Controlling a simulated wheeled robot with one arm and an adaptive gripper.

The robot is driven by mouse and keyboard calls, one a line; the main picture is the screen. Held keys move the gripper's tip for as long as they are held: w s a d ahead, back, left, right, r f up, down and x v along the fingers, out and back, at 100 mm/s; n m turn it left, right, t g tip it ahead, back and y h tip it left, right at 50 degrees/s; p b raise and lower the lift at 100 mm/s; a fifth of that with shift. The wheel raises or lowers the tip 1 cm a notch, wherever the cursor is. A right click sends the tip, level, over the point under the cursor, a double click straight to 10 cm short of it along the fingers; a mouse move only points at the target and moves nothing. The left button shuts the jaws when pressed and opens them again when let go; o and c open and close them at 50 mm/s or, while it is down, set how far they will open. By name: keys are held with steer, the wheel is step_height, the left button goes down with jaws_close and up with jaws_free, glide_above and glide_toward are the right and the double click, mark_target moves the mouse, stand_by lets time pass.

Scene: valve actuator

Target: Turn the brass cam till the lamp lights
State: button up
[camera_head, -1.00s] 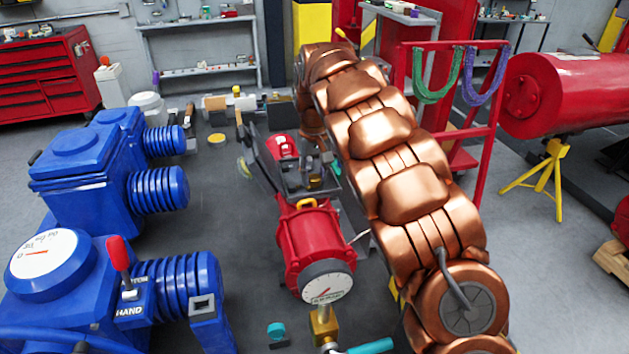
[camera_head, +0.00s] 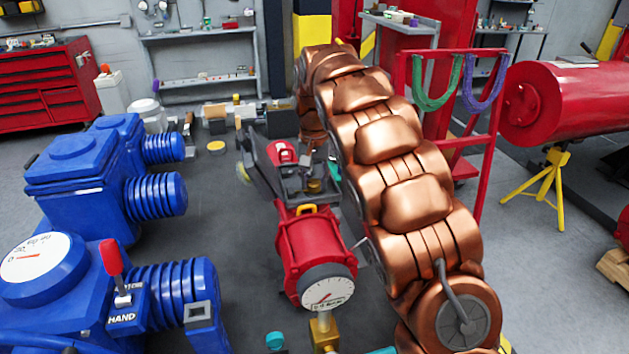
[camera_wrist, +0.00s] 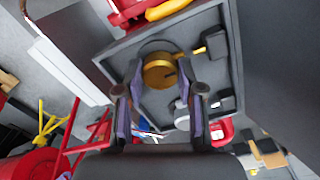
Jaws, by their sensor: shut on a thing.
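The brass cam (camera_wrist: 160,71) is a round gold disc with a dark slot, inside a grey open housing (camera_wrist: 118,58) in the wrist view. My gripper (camera_wrist: 160,70) reaches into the housing, its two dark fingers on either side of the cam, shut on it. A dark switch block (camera_wrist: 216,43) with a small yellow tip stands beside the cam. In the head view the housing sits on the red actuator (camera_head: 315,250); my copper arm hides much of that area. A pale round part (camera_wrist: 182,112) lies below the cam; I cannot tell whether it is the lamp or lit.
Blue actuators (camera_head: 80,180) stand on the left in the head view, one with a red-handled lever (camera_head: 111,258). A red rack (camera_head: 448,130) with green and purple slings and a red tank (camera_head: 565,100) are on the right. Housing walls closely surround my fingers.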

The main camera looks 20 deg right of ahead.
mark_target(314, 181)
steer(key=shift+r, duration=0.1)
steer(key=o, duration=1.2)
steer(key=shift+c, duration=0.2)
steer(key=shift+r, duration=3.7)
